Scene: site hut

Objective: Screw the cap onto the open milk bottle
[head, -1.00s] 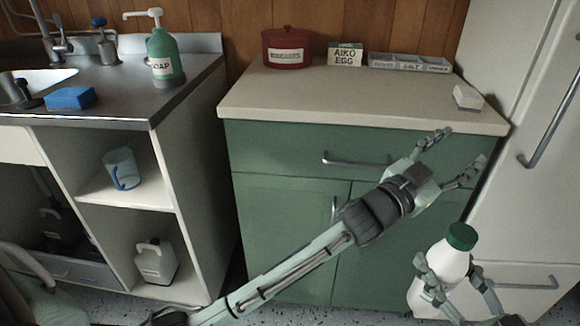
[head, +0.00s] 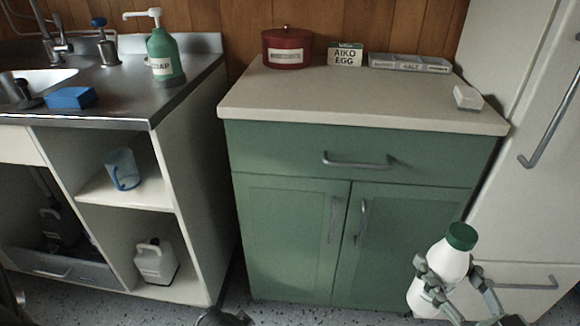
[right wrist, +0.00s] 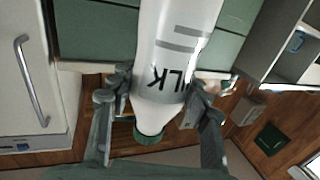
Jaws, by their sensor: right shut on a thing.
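The white milk bottle (head: 452,262) is at the lower right of the head view, held up nearly upright with a slight tilt. A green cap (head: 462,236) sits on its mouth; I cannot tell how tightly it is screwed. My right gripper (head: 446,272) is shut around the bottle's upper body, below the cap. In the right wrist view the bottle (right wrist: 175,50) shows upside down with its lettering, the fingers (right wrist: 158,92) on both sides and the cap (right wrist: 149,136) at the bottom.
The green cabinet's worktop (head: 350,95) is mostly clear. The fridge (head: 530,200) is close on the right.

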